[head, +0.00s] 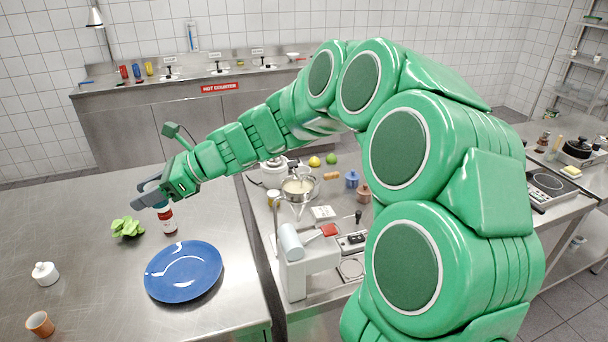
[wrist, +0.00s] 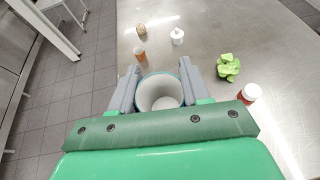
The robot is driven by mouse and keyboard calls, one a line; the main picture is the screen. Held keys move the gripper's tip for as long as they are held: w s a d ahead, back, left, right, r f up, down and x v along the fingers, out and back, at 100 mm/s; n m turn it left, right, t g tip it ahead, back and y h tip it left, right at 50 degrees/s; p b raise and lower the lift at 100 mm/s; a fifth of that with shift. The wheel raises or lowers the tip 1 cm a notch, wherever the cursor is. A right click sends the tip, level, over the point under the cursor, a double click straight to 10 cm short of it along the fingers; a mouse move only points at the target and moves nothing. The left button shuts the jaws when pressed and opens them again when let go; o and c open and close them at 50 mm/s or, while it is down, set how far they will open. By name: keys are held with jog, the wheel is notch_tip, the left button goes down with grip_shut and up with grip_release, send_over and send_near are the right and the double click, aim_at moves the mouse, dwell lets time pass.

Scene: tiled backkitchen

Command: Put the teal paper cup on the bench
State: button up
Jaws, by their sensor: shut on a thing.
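My gripper (wrist: 160,80) is shut on the teal paper cup (wrist: 160,94). In the wrist view the cup stands between the two grey jaws, its pale open mouth facing the camera and its teal rim showing. The gap between the cup and the bench top is hard to judge.
Bare steel lies left of the plant. A cluttered counter is to the right.

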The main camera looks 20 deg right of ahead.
jog(key=d+m+t+h, duration=0.2)
jog(key=d+m+t, duration=0.4)
jog(key=d, duration=2.3)
jog(key=s+d+m+t+h, duration=0.3)
jog(key=s+d, duration=0.4)
jog(key=d, duration=0.4)
jog(key=s+d+m+t+h, duration=0.25)
jog(key=s+d, duration=0.45)
jog(key=d, duration=0.5)
notch_tip(320, 180, down, 11)
jog(key=shift+m+g+h, duration=0.35)
jog(key=shift+h, duration=0.1)
jog(key=w+d+f, duration=0.2)
jog(key=w+f, duration=0.1)
jog(key=w+d+f, duration=0.2)
jog(key=w, duration=0.2)
jog(key=w+d+f, duration=0.2)
jog(key=w+f, duration=0.1)
jog(key=shift+w+f, duration=0.3)
jog(key=shift+w, duration=0.1)
jog(key=shift+w+d+f, duration=0.35)
jog(key=shift+w+f, duration=0.2)
jog(key=shift+f, duration=1.7)
